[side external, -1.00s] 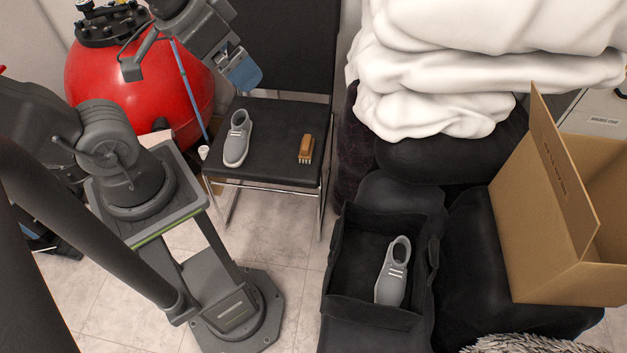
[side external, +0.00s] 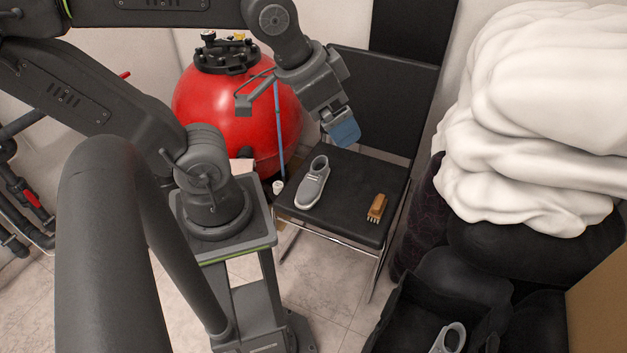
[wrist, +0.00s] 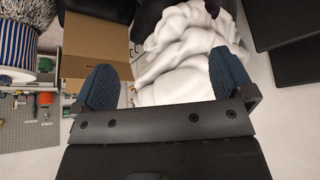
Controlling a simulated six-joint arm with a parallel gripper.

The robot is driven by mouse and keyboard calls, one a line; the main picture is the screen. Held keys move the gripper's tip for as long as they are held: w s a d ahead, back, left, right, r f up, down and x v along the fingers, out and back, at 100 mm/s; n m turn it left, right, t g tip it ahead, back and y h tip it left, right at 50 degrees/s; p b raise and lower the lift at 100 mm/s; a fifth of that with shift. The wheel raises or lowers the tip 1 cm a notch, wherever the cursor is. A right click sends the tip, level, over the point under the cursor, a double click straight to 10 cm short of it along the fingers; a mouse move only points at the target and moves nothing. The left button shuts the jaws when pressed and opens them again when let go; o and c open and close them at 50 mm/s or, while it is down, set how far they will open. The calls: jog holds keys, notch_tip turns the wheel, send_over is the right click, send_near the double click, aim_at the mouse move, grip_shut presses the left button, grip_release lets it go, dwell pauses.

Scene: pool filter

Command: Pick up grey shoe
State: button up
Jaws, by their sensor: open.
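A grey shoe (side external: 313,183) with white sole and laces rests on the black seat of a chair, toe toward the front. My gripper (side external: 345,132) hangs above the back of the seat, above and to the right of this shoe, apart from it. In the wrist view, my gripper (wrist: 165,80) has its two blue fingertips wide apart, with nothing between them. Neither shoe shows in the wrist view. A second grey shoe (side external: 449,338) is in a black open box at the bottom, partly cut off by the picture edge.
A brown-handled brush (side external: 377,208) lies on the seat (side external: 345,215), right of the shoe. The chair's backrest (side external: 385,100) rises behind. A red tank (side external: 225,115) stands left of the chair. White bedding (side external: 540,120) is piled at right. The black box (side external: 410,315) stands in front.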

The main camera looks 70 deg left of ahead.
dwell(0.7)
jog(key=w+a+f+n, duration=0.1)
jog(key=w+a+f, duration=0.25)
jog(key=w, duration=0.55)
jog(key=w+a+f+n, duration=0.1)
jog(key=w+a+f, duration=0.1)
jog(key=w+a, duration=0.5)
jog(key=w+a+f+n, duration=0.3)
jog(key=w+a+f, duration=0.6)
jog(key=a+f, duration=0.25)
jog(key=n+g+y, duration=0.3)
jog(key=n+g, duration=0.2)
send_near(314, 177)
jog(key=x, duration=0.5)
jog(key=shift+s+a+r, duration=0.1)
jog(key=shift+s, duration=0.05)
jog(key=shift+x, duration=2.9)
jog(key=shift+c, duration=0.3)
